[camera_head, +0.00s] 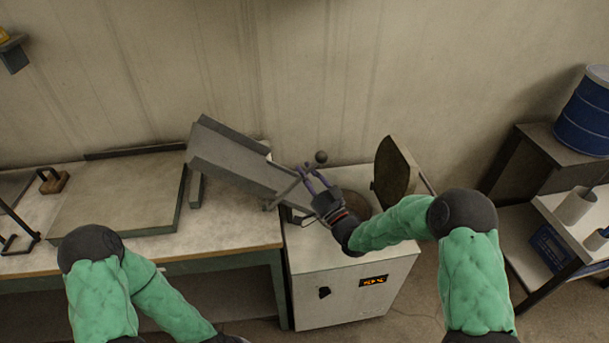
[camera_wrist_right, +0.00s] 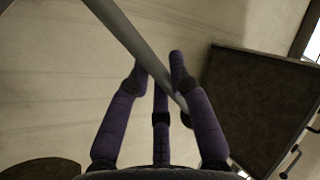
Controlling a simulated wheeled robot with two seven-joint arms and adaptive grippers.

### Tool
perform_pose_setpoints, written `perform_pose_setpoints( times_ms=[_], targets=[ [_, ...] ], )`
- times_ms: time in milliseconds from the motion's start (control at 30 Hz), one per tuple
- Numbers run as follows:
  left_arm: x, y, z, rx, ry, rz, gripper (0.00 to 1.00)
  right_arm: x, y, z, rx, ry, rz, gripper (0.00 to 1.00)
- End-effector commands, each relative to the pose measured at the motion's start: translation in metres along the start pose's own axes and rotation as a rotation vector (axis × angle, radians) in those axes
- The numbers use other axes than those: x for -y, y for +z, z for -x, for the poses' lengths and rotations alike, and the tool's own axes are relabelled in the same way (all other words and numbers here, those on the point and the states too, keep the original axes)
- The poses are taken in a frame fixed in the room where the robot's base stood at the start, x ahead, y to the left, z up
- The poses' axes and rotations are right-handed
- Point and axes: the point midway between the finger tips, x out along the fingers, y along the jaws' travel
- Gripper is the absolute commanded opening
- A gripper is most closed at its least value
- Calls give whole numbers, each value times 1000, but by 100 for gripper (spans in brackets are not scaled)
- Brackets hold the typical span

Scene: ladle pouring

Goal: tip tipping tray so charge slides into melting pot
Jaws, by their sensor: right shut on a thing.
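The tipping tray (camera_head: 235,160) is a grey metal chute in the head view. It is tilted, its left end high and its right end low beside the melting pot. My right gripper (camera_head: 308,178) is shut on a grey lever bar with a dark ball knob (camera_head: 321,157) at the tray's low end. The bar (camera_wrist_right: 125,35) runs between the purple fingers in the right wrist view. The melting pot's round mouth (camera_head: 356,205) is in the white cabinet, partly hidden by my right arm. I see no charge in the visible tray. My left gripper is out of view.
The pot's lid (camera_head: 396,172) stands open at the mouth's right. A workbench (camera_head: 225,222) with a flat grey plate (camera_head: 120,195) is on the left. A blue drum (camera_head: 585,115) and a shelf cart are at the right. The wall is close behind.

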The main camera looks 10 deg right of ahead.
Motion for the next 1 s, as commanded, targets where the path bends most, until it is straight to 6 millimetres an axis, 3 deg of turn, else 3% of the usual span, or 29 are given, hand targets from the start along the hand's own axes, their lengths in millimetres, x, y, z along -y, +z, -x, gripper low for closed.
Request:
perform_pose_setpoints(
  times_ms=[367, 400, 467, 833, 1000],
  targets=[
    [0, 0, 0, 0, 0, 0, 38, -4, 1, 3, -1, 11, -7, 0],
    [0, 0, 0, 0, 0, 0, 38, -4, 1, 3, -1, 12, -7, 32],
    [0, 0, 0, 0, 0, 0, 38, -4, 1, 2, -1, 11, -7, 46],
    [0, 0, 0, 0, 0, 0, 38, -2, 1, 4, -1, 5, -4, 46],
    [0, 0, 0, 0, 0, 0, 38, -3, 0, 22, -2, 8, -4, 46]
  ],
)
